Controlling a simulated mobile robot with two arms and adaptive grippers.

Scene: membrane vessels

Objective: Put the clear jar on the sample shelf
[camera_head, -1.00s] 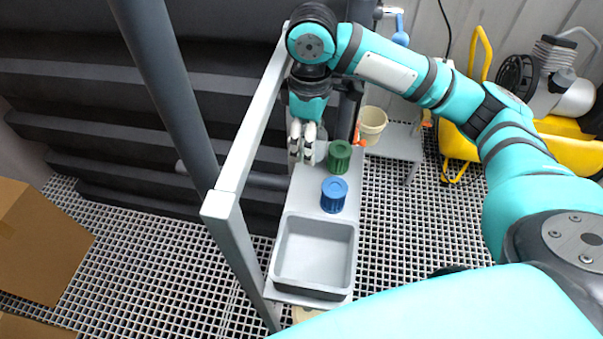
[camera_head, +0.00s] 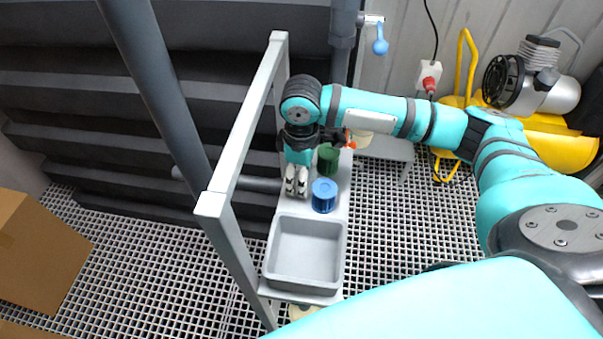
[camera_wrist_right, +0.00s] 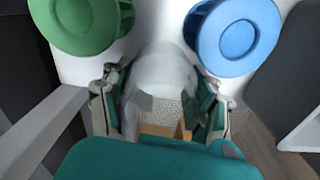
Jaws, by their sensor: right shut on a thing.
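The clear jar (camera_wrist_right: 165,75) is a pale, see-through cylinder between the fingers of my right gripper (camera_wrist_right: 162,98) in the right wrist view. The gripper is shut on it. In the head view my right gripper (camera_head: 296,187) points down at the left edge of a narrow light shelf (camera_head: 338,206), beside the green and blue jars. The jar itself is hard to make out there. Floor grating shows through it in the wrist view. I cannot tell whether the jar touches the shelf. My left gripper is not in view.
A green lidded jar (camera_head: 328,158), a blue lidded jar (camera_head: 324,195) and a grey tray (camera_head: 270,265) stand along the shelf. A light metal frame (camera_head: 238,165) rises at its left. A lower grey bench (camera_head: 388,147) and yellow equipment (camera_head: 565,150) are behind.

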